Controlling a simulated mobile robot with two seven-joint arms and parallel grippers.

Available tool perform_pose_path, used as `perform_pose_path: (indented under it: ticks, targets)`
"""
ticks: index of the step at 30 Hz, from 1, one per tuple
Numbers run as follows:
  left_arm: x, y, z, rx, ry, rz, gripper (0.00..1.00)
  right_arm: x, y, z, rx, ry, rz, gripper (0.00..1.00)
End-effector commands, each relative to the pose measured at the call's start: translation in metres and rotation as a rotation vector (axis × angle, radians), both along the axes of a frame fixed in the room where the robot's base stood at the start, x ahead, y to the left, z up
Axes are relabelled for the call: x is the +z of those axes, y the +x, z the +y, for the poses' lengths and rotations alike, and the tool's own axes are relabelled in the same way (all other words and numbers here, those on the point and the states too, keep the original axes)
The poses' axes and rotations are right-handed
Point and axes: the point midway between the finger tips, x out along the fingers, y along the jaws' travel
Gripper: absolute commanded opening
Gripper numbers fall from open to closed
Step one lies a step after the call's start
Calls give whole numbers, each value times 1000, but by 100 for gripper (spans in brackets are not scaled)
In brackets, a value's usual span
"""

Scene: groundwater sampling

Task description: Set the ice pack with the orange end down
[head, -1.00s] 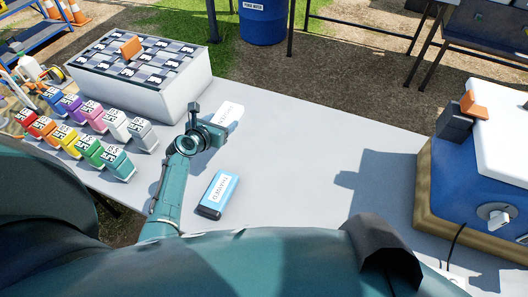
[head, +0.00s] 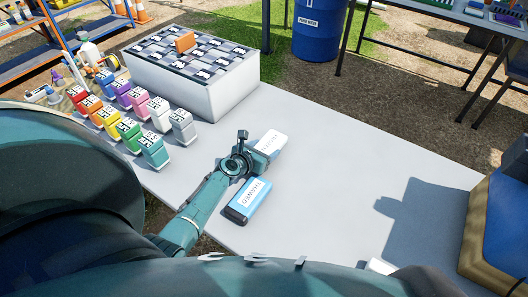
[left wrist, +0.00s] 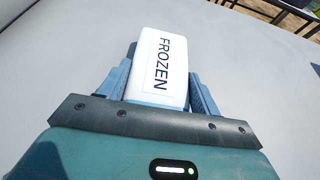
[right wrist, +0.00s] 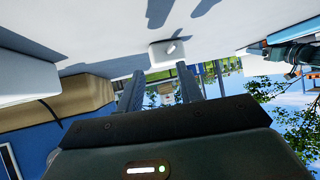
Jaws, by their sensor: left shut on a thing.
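A white pack labelled FROZEN (left wrist: 160,68) is between the fingers of my left gripper (left wrist: 163,88), which is shut on it. In the head view the FROZEN pack (head: 271,142) is at my left gripper (head: 250,156), over the grey table. A blue pack with a white label (head: 248,201) lies on the table just nearer than my left gripper. My right gripper (right wrist: 160,92) is open and empty in the right wrist view.
A white box with a checkered top (head: 170,88) stands at the back left, an orange block (head: 186,42) on it. Several coloured bottles (head: 130,122) stand left of my arm. A blue and tan cooler (head: 505,225) is at the right. The table's middle is clear.

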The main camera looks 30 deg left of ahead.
Motion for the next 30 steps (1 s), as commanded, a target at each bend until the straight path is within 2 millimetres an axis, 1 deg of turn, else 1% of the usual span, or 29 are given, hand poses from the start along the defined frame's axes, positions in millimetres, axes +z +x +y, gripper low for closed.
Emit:
perform_pose_path:
  ticks: [1,3,8,9,16,23,26,30]
  targets:
    - [3,1,0,1,0,-4,32,3,0,0,1,1,-3,36]
    - [3,1,0,1,0,-3,32,3,1,1,1,2,-5,36]
    - [-2,1,0,1,-1,-3,32,-2,1,1,1,2,-5,36]
    - [-2,0,0,0,-1,-1,67,0,1,0,1,2,-6,36]
    - [-1,0,0,0,-1,-1,85,1,1,0,-1,1,-6,36]
    - [-1,0,0,0,0,-1,85,2,4,-1,-3,2,-11,36]
    - [5,0,0,0,1,-1,85,7,5,-1,-5,0,-10,36]
    - [13,-22,1,1,-1,1,85,11,4,-4,-12,-6,3,36]
